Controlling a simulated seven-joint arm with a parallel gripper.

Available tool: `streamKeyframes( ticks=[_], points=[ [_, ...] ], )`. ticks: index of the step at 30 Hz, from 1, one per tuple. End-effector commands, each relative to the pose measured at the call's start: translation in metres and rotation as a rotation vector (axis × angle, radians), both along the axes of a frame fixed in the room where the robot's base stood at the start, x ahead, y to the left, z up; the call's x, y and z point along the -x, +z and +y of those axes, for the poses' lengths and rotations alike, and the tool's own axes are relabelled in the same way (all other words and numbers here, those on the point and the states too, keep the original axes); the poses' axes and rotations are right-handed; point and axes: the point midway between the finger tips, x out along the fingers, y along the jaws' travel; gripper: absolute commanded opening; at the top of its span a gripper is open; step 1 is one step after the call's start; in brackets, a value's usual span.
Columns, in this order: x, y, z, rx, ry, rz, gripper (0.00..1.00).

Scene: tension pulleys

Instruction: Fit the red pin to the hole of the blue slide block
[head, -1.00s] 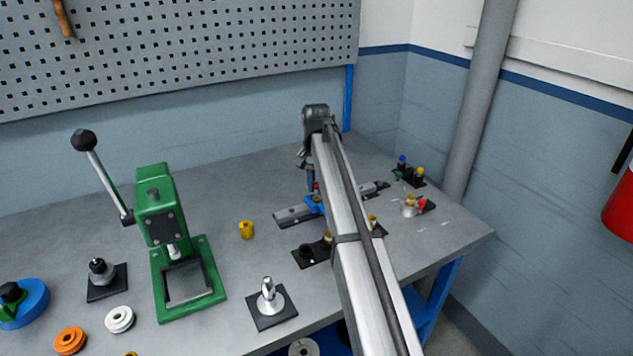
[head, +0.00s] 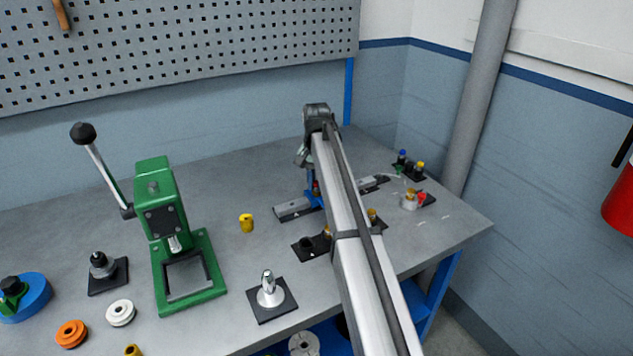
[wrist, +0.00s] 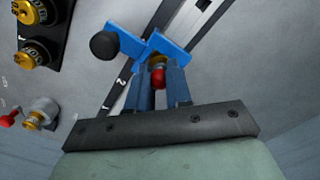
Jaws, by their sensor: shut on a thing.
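The blue slide block (wrist: 176,50) sits on a grey rail in the wrist view, with a black knob (wrist: 104,46) at its left end. In the head view the block (head: 313,198) is mostly hidden behind my arm. The red pin (wrist: 158,78) stands between my gripper's fingers (wrist: 160,84), which are shut on it, right at the block's near side. A brass-coloured ring shows just beyond the pin's red end. I cannot tell how deep the pin sits in the hole. In the head view my gripper (head: 312,182) points down over the rail.
A black holder with brass-topped parts (wrist: 38,30) lies left of the rail in the wrist view. A yellow spool (head: 246,223), a green press (head: 160,215) and a cone on a black plate (head: 268,292) stand to the left in the head view. Bench between them is clear.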

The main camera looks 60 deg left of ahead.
Motion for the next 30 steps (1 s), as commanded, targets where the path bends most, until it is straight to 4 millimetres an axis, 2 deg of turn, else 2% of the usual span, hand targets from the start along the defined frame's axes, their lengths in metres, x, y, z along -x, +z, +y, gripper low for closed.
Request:
streamKeyframes(
  ticks=[8, 27, 28, 30],
  points=[
    [0.0, -0.0073, 0.0, 0.0, 0.0, 0.0, 0.0],
    [0.0001, -0.0089, -0.0001, 0.001, 0.0, 0.001, 0.0],
    [0.0001, -0.009, -0.0001, 0.001, 0.0, 0.001, 0.2],
    [0.0, -0.009, -0.0001, 0.001, 0.0, 0.001, 0.27]
  ],
)
